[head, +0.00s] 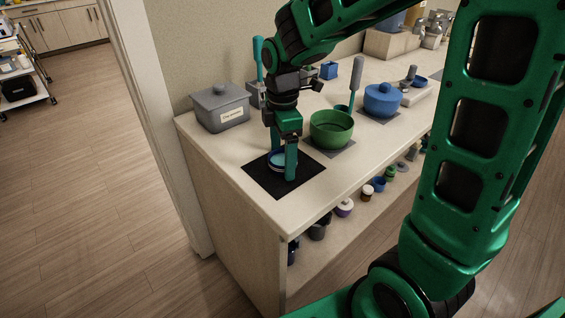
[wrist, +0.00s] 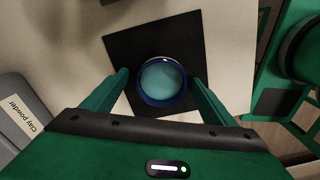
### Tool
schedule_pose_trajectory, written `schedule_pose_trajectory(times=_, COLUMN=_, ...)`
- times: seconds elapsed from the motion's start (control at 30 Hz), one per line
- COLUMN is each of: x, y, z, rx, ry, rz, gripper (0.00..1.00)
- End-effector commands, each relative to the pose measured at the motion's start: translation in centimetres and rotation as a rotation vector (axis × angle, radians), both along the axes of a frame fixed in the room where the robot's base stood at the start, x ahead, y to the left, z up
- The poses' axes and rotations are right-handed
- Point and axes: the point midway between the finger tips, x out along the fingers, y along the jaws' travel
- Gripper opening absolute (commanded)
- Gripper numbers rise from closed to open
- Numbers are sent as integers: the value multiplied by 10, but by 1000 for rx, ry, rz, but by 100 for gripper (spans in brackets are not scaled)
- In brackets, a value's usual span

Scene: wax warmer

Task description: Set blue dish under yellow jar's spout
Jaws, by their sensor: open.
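The blue dish (head: 277,165) sits on a black square mat (head: 254,171) near the front left of the counter. In the wrist view the round blue dish (wrist: 162,98), with a pale teal inside, lies between my open fingers. My gripper (head: 283,163) points down over the mat, with a finger on either side of the dish; I cannot tell whether they touch it. The jars with spouts at the back right, on a tan stand (head: 388,44), are partly hidden by my arm.
A grey lidded box (head: 220,107) labelled Clay powder stands left of my gripper. A green bowl (head: 331,129) is close on the right, then a blue lidded pot (head: 382,100). Several small jars fill the shelf below. The counter's front edge is near the mat.

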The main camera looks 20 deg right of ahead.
Motion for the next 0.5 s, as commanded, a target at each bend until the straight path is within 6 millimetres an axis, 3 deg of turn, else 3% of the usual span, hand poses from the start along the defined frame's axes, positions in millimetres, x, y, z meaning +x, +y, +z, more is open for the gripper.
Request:
schedule_pose_trajectory(times=0.17, x=0, y=0, z=0, rx=0, ry=-1, rz=0, gripper=79)
schedule_pose_trajectory(times=0.37, x=0, y=0, z=0, rx=0, ry=-1, rz=0, gripper=36)
schedule_pose_trajectory(times=0.5, x=0, y=0, z=0, rx=0, ry=-1, rz=0, gripper=27)
